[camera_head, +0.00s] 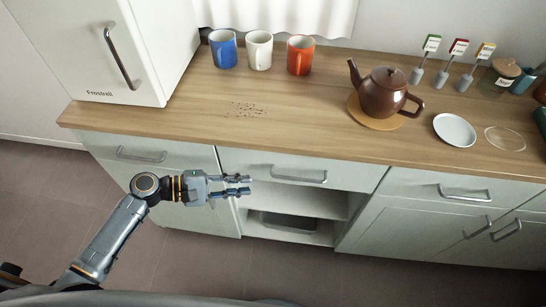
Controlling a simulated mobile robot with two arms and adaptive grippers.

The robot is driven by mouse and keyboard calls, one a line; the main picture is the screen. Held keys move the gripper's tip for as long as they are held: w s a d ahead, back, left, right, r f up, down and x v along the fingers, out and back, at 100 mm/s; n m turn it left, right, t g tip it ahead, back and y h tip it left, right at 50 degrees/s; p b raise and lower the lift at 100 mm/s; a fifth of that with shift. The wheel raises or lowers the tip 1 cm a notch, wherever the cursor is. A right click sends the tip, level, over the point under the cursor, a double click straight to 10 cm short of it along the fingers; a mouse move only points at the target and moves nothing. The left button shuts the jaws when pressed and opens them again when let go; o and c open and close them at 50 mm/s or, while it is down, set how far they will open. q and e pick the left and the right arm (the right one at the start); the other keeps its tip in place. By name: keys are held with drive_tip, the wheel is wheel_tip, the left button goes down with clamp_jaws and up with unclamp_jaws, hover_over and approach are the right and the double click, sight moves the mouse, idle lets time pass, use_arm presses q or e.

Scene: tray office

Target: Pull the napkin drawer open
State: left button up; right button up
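Three pale drawer fronts line the counter's front edge: a left drawer (185,158), a middle drawer (345,176) and a right drawer (420,188). Each has a metal bar handle, such as the middle handle (299,175). All three look shut. No label shows which one holds napkins. My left gripper (248,185) points right in front of the middle drawer's left part, left of its handle and apart from it. Its two fingers are spread with a gap and nothing between them. My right gripper is not in view.
The wooden counter (310,125) carries blue (223,49), white (260,51) and orange (300,56) mugs, a brown teapot (382,93) and a white saucer (455,130). Dark crumbs (245,109) lie at left. A fridge (80,45) stands at left. A dark bin (290,222) sits in the open shelf.

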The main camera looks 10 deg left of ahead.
use_arm(q)
drive_tip(key=r, duration=0.2)
approach(288, 179)
drive_tip(key=d, duration=0.2)
drive_tip(key=shift+h, duration=0.4)
drive_tip(key=x, duration=0.2)
drive_tip(key=b+x, duration=0.1)
drive_tip(key=x, duration=0.2)
drive_tip(key=f+x, duration=0.1)
drive_tip(key=x, duration=0.2)
drive_tip(key=shift+w+a, duration=0.2)
drive_tip(key=shift+w, duration=0.15)
drive_tip(key=shift+w+d+f, duration=0.15)
drive_tip(key=shift+w+d, duration=0.05)
drive_tip(key=shift+d, duration=0.4)
clamp_jaws()
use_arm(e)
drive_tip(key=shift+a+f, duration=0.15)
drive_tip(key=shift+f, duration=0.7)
